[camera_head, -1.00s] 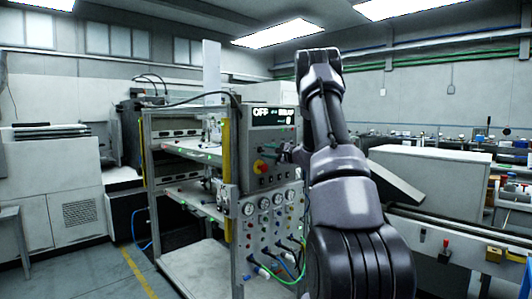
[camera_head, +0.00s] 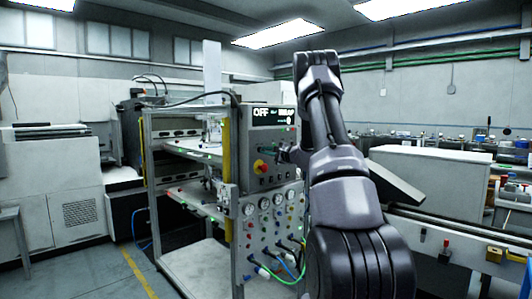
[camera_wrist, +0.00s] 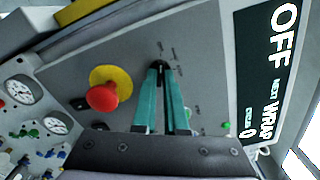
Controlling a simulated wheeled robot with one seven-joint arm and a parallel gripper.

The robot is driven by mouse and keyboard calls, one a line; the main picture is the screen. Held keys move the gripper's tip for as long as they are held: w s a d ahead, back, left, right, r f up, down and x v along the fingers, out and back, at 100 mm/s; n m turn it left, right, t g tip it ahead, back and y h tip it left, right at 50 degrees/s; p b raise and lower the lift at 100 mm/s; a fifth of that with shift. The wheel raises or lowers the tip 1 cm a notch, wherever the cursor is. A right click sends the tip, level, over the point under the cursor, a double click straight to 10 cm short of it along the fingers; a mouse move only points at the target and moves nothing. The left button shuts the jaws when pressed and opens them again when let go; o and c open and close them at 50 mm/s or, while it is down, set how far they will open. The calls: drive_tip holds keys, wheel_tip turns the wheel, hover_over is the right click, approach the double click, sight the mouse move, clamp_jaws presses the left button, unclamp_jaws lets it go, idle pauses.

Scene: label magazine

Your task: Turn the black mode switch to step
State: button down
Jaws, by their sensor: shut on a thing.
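The grey control panel (camera_head: 281,175) stands at the front of the machine frame, and its display (camera_head: 273,116) reads OFF. The black mode switch (camera_wrist: 159,65) is on the panel face, mostly hidden between my fingertips in the wrist view. My gripper (camera_wrist: 158,74) has teal fingers that come together at their tips on the switch. In the head view my gripper (camera_head: 268,149) reaches the panel from the right. The switch's pointer direction cannot be made out, and the small labels around it are unreadable.
A red emergency knob on a yellow base (camera_wrist: 104,92) is close beside my fingers; it also shows in the head view (camera_head: 260,166). Gauges (camera_wrist: 20,90) and hose fittings sit below the panel. A conveyor (camera_head: 450,235) runs at the right.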

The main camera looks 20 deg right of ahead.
drive_tip(key=shift+f+m, duration=0.15)
drive_tip(key=shift+m, duration=8.45)
drive_tip(key=c, duration=1)
unclamp_jaws()
drive_tip(key=shift+o, duration=0.2)
drive_tip(key=shift+s, duration=0.1)
drive_tip(key=v, duration=1)
drive_tip(key=shift+s+d, duration=0.2)
drive_tip(key=shift+s, duration=0.15)
